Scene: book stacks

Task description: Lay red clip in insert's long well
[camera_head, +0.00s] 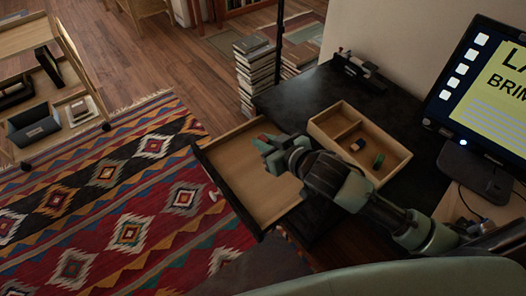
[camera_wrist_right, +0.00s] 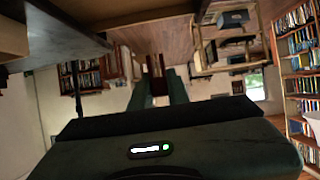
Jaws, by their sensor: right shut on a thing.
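The wooden insert (camera_head: 393,172) sits on the black desk, with a divider separating a compartment at its far left from a larger one at its near right. My right gripper (camera_head: 268,146) is over the open drawer, left of the insert, shut on the red clip (camera_head: 263,138). In the right wrist view the dark red clip (camera_wrist_right: 156,70) shows between the two fingers (camera_wrist_right: 158,88). The fingers hide part of it. My left gripper is out of view.
The open drawer (camera_head: 245,168) looks empty and juts out from the black desk (camera_head: 290,98). A monitor (camera_head: 485,85) stands at the right. Book stacks (camera_head: 255,75) stand on the floor behind. A dark device (camera_head: 360,72) lies at the desk's back.

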